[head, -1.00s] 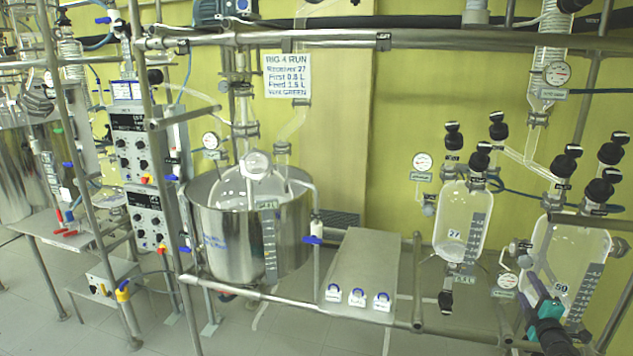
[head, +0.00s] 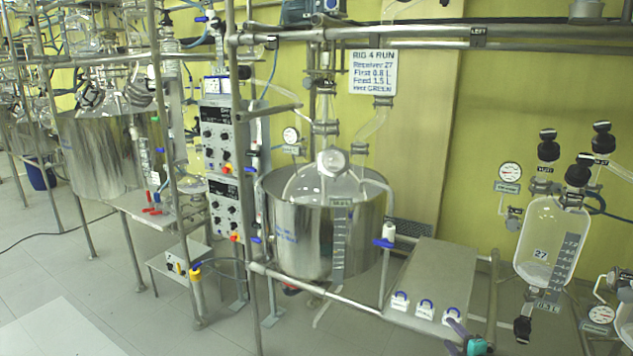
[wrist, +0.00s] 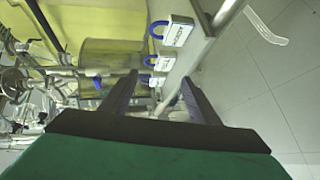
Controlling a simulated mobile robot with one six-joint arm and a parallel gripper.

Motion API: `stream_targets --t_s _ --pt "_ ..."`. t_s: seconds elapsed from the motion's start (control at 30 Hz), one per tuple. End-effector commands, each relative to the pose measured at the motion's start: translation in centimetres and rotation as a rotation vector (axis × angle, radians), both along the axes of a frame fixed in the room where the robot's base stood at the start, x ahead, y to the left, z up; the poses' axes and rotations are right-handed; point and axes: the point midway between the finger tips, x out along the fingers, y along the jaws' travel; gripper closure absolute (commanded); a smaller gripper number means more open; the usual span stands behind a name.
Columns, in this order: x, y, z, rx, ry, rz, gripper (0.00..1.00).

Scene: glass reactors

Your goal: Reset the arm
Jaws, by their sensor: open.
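My gripper (head: 458,333) shows at the bottom edge of the head view, a teal body with dark fingers. It is in front of the lower edge of the steel shelf plate (head: 436,272), near the white padlocks with blue shackles (head: 426,308). In the wrist view my gripper (wrist: 160,88) has its two dark fingers apart, with nothing held between them. The padlocks (wrist: 172,33) appear beyond the fingers there. Whether the fingers touch the rail or a padlock cannot be told. Most of my arm is out of view.
A glass reactor in a steel vessel (head: 325,235) stands left of the plate. Receiver 27 (head: 552,245) hangs on the right. Control boxes (head: 218,138) and frame tubes stand left. A sign (head: 372,72) hangs behind. Tiled floor (head: 100,270) is open at lower left.

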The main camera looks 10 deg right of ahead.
Motion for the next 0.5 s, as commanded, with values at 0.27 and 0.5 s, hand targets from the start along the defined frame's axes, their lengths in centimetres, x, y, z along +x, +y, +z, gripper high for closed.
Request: stream_targets --t_s 0.27,0.5 --pt "0.9 12.6 -7.0 -0.158 0.107 0.269 0.44" --pt "-0.8 23.0 -12.9 -0.361 0.172 0.549 0.44"
